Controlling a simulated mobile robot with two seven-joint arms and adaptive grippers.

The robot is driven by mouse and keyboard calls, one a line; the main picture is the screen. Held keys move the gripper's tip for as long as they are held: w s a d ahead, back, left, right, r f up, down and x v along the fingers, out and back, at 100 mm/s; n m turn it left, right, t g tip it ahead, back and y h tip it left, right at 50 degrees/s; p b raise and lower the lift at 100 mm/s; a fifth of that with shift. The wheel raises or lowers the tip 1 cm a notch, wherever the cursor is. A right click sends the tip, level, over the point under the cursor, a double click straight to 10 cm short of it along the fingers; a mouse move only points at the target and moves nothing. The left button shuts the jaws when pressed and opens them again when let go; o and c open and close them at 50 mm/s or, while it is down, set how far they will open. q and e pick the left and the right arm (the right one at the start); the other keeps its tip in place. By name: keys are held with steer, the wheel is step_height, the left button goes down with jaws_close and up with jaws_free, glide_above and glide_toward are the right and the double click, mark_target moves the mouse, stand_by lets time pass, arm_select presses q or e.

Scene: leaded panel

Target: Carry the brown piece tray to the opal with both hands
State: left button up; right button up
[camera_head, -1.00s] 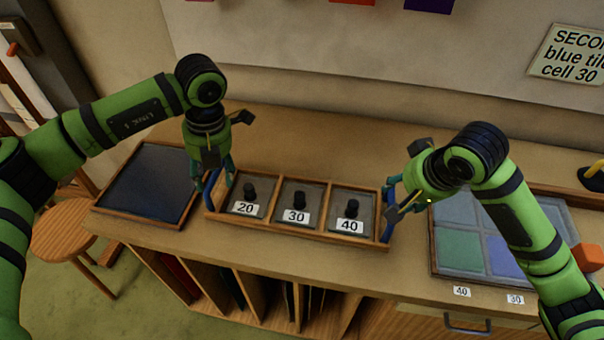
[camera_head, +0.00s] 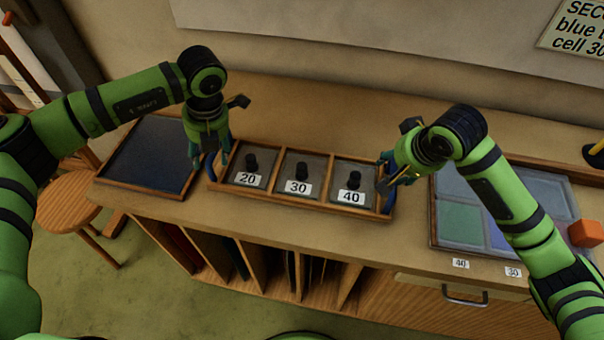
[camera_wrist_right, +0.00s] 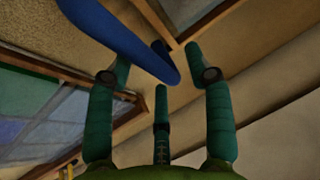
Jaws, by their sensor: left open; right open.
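The brown piece tray (camera_head: 310,232) lies on the bench in the head view. It has three compartments marked 20, 30 and 40, each with a dark-knobbed piece, and a blue handle at each end. My left gripper (camera_head: 210,165) is open at the left handle (camera_head: 211,167). My right gripper (camera_head: 386,172) is open at the right handle (camera_head: 388,202). In the right wrist view the blue handle (camera_wrist_right: 125,42) runs close to the spread fingers of my right gripper (camera_wrist_right: 160,75). I cannot tell whether they touch it. No opal can be told for certain.
A dark framed panel (camera_head: 150,155) lies left of the tray. The leaded panel (camera_head: 461,222) with coloured cells lies to the right, partly behind my right arm. An orange block (camera_head: 585,233) sits at the far right. The bench behind the tray (camera_head: 310,115) is clear.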

arm_select(q)
steer(key=shift+a+f, duration=0.1)
steer(key=shift+f, duration=0.45)
arm_select(e)
steer(key=shift+w+f, duration=0.2)
steer(key=shift+f, duration=0.35)
arm_select(q)
jaws_close()
arm_select(e)
jaws_close()
steer(key=shift+a, duration=0.1)
